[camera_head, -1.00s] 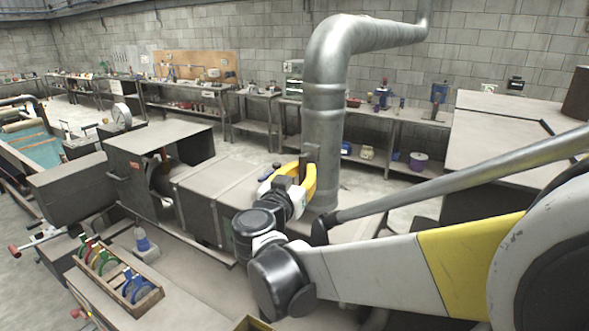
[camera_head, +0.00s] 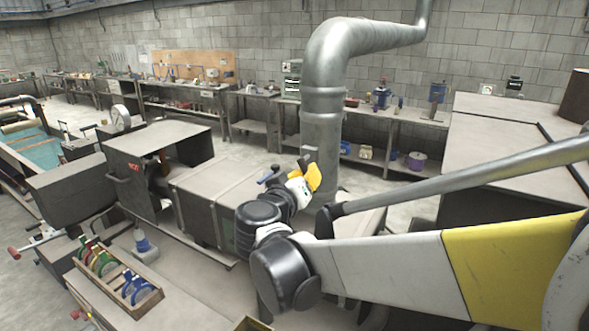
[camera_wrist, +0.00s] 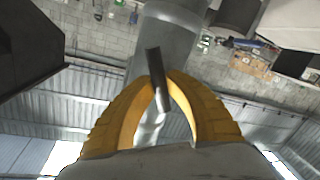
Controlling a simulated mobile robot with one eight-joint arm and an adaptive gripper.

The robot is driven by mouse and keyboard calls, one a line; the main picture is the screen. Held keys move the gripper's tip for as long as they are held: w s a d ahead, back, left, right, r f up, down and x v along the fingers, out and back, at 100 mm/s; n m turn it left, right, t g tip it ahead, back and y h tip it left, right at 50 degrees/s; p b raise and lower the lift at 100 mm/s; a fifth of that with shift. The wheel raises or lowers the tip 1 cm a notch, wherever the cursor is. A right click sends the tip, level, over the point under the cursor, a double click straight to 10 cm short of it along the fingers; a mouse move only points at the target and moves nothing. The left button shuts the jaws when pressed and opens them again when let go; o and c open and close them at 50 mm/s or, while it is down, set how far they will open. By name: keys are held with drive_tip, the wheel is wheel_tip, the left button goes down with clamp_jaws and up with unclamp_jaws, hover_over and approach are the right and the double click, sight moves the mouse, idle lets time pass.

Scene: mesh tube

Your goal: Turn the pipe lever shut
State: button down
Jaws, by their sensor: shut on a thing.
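The large grey metal pipe (camera_head: 322,110) rises from the machine top and bends right overhead. A short dark lever (camera_wrist: 157,75) sits against the pipe; in the wrist view it shows as a slanted bar between my yellow fingers. My gripper (camera_wrist: 160,78) is shut on the lever, with a finger on each side of it. In the head view my gripper (camera_head: 313,176) is at the pipe's near side, rolled so its yellow fingers show narrow. The lever's upper end (camera_head: 309,153) shows just above them; its lower part and pivot are hidden by my fingers.
A wooden tray (camera_head: 146,301) of coloured clamps stands at the lower left. Grey machine boxes (camera_head: 208,188) lie left of the pipe and a large grey cabinet (camera_head: 505,125) to the right. Workbenches (camera_head: 400,115) line the back wall.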

drive_tip(key=n, duration=0.2)
drive_tip(key=n+g, duration=0.1)
drive_tip(key=d+r+n+p, duration=0.1)
drive_tip(key=n, duration=0.1)
drive_tip(key=shift+s+r+n+h, duration=0.1)
drive_tip(key=shift+s+n+h, duration=0.2)
drive_tip(key=shift+s, duration=0.05)
drive_tip(key=shift+d+r+n+g+h+p, duration=0.1)
drive_tip(key=shift+r+n+g+h, duration=0.15)
drive_tip(key=shift+n, duration=0.55)
drive_tip(key=shift+r+n+g+h+p, duration=0.1)
drive_tip(key=shift+r+n+g+h, duration=0.15)
drive_tip(key=shift+n, duration=0.55)
drive_tip(key=shift+d+r+n+g+h+p, duration=0.1)
drive_tip(key=shift+r+n+g, duration=0.15)
drive_tip(key=shift+n, duration=0.55)
drive_tip(key=c, duration=1.4)
unclamp_jaws()
drive_tip(key=shift+s, duration=0.1)
drive_tip(key=shift+a, duration=0.1)
drive_tip(key=v, duration=1.2)
